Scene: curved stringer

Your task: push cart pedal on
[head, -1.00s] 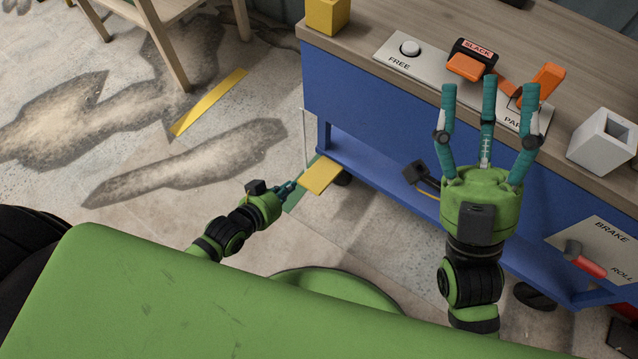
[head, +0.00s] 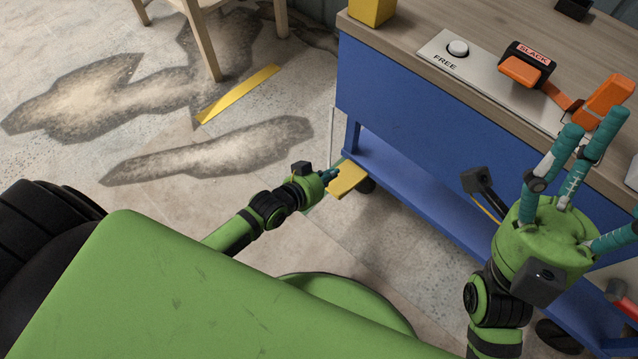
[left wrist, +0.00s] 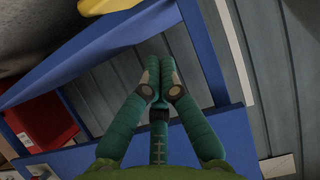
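The yellow pedal (head: 348,181) sticks out low at the near left corner of the blue cart (head: 420,125). My left gripper (head: 333,174) is at the pedal's left end, with its teal fingers overlapping the pedal's edge in the head view. I cannot tell whether they touch. In the left wrist view the left gripper's fingers (left wrist: 158,75) are drawn together with nothing visible between them. A yellow piece (left wrist: 105,4), possibly the pedal, shows at that view's top edge. My right gripper (head: 590,170) is open and empty, its fingers spread in front of the cart's right side.
The cart top carries a yellow block (head: 372,10), a white button (head: 458,48) marked FREE and an orange strap buckle (head: 522,70) marked SLACK. A wooden chair (head: 205,40) stands back left.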

